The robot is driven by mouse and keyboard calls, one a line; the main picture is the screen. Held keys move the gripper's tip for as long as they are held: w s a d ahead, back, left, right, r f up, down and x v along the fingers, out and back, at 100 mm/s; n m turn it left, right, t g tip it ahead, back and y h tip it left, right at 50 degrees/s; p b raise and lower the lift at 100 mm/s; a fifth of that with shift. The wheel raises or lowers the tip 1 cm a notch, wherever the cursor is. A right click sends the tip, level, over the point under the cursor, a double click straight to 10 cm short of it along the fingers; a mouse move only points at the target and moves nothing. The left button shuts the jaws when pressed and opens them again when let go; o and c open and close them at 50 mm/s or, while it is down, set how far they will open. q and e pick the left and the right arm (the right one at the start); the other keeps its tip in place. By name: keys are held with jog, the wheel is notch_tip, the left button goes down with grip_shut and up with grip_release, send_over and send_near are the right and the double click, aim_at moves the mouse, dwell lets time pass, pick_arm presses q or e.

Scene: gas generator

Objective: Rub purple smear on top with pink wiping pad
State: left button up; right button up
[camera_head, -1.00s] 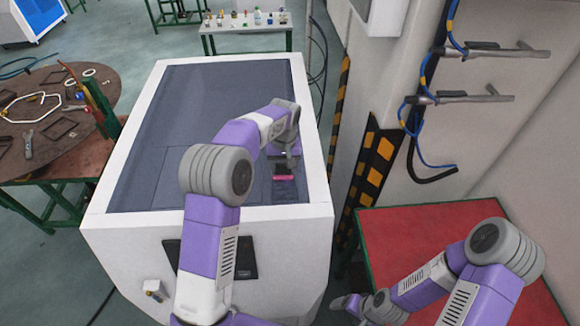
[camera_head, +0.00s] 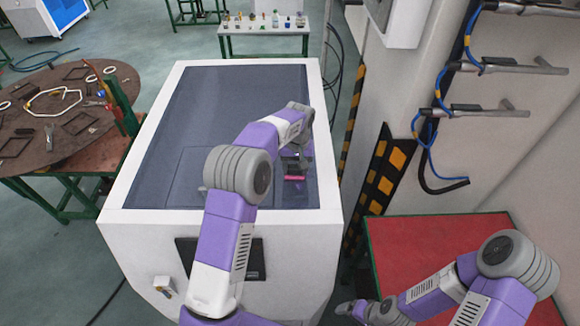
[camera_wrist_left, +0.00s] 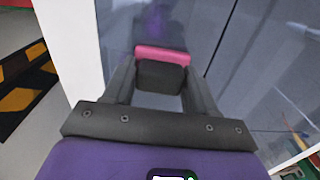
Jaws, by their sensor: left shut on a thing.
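The pink wiping pad (camera_head: 294,178) has a dark grip block and is at the right part of the cabinet's dark top. My left gripper (camera_head: 292,166) is shut on it. In the left wrist view the pad (camera_wrist_left: 162,55) sits between the two fingers of my left gripper (camera_wrist_left: 160,82). The purple smear (camera_wrist_left: 158,22) shows as a faint patch on the glossy top just beyond the pad. In the head view my arm and gripper cover that area. I cannot tell whether the pad touches the top. My right gripper (camera_head: 350,308) is low at the right; its fingers are unclear.
The white cabinet (camera_head: 125,217) has a raised white rim around its dark top (camera_head: 225,95). A red table (camera_head: 430,240) stands at the right. A round brown table (camera_head: 60,150) with tools is at the left. A striped post (camera_head: 390,165) stands beside the cabinet.

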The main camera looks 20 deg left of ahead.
pick_arm(q)
jog(key=shift+w+d, duration=0.3)
jog(key=shift+d, duration=0.5)
jog(key=shift+w+d, duration=0.3)
jog(key=shift+d, duration=0.45)
jog(key=shift+w+d, duration=0.3)
jog(key=shift+d, duration=0.5)
jog(key=shift+d+r, duration=0.15)
jog(key=shift+d, duration=0.25)
jog(key=shift+w+d+r, duration=0.1)
jog(key=shift+w+r, duration=0.05)
jog(key=shift+r, duration=0.35)
jog(key=shift+w+d+r, duration=0.1)
jog(key=shift+r, duration=0.4)
jog(key=r, duration=0.4)
jog(key=shift+s+a, duration=0.15)
jog(key=shift+a, duration=0.15)
jog(key=shift+a, duration=0.1)
